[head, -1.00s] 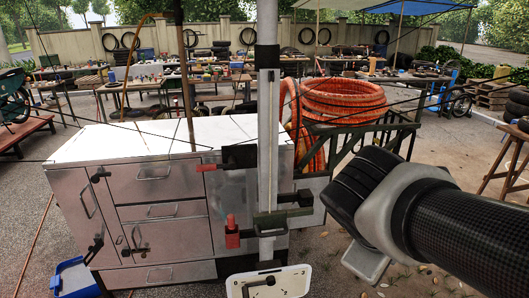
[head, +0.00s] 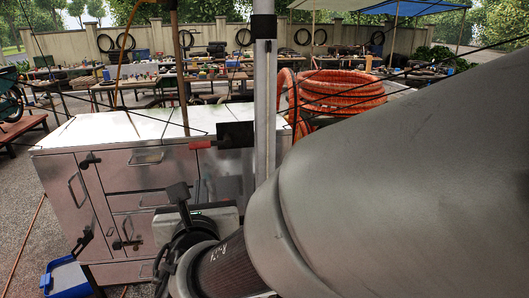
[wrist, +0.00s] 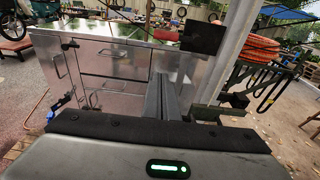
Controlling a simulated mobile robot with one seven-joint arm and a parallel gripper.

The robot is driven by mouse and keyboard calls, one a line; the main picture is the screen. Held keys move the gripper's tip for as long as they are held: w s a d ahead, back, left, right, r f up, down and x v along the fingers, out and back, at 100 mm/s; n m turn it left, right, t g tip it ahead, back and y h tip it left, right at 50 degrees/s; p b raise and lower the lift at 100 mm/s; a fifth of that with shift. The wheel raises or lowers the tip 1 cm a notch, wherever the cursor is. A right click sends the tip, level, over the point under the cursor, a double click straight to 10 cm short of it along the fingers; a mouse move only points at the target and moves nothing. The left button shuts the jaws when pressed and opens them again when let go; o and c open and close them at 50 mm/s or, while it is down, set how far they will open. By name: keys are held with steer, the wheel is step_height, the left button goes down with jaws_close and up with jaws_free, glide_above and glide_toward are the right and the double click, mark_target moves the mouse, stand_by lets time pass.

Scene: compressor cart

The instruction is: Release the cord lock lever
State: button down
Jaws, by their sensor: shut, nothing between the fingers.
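A post (head: 264,100) stands in front of a metal cabinet. A black block (head: 236,135) on it carries a lever with a red grip (head: 201,144) pointing left. The block (wrist: 203,37) and red grip (wrist: 166,35) also show in the wrist view. The lower red-gripped lever seen earlier is hidden behind my arm in the head view. I cannot tell which one is the cord lock lever. My gripper (head: 178,192) is below and left of the upper red grip, apart from it in the picture. Its fingers (wrist: 163,84) are shut and empty in the wrist view.
The metal cabinet (head: 150,205) has drawers, doors and handles. Thin dark cords cross in front of it. An orange hose coil (head: 340,92) lies behind the post. A blue bin (head: 68,279) sits at the lower left. Dark bracket parts (wrist: 235,100) show right of my fingers.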

mark_target(209, 142)
steer(key=shift+w, duration=0.15)
steer(key=w+a+r+p, duration=0.1)
steer(key=w+a+r, duration=0.1)
steer(key=w, duration=0.6)
steer(key=shift+w+r+p, duration=0.3)
steer(key=shift+w, duration=0.05)
steer(key=shift+a, duration=0.1)
stand_by(0.4)
